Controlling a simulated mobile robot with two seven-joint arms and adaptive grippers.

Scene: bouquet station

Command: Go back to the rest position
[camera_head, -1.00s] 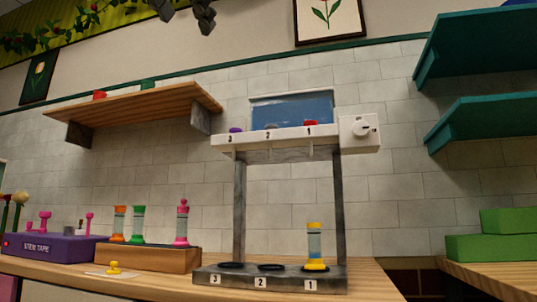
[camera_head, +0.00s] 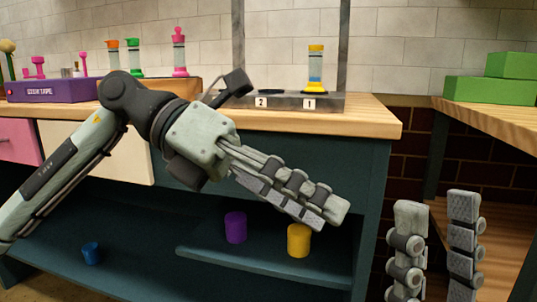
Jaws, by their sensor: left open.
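My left gripper (camera_head: 327,214) reaches in from the left, in front of the workbench's open lower shelf. It is open and its fingers point down to the right, seen nearly edge-on, with nothing between them. My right gripper (camera_head: 437,206) stands at the bottom right with its two fingers pointing up. It is open, with a clear empty gap between the fingers.
A yellow-capped vial (camera_head: 316,70) stands upright at slot 1 of the dark stand (camera_head: 335,101). Purple (camera_head: 235,227), yellow (camera_head: 299,240) and blue (camera_head: 91,253) cylinders sit low under the worktop (camera_head: 375,118). Green boxes (camera_head: 490,90) lie at right.

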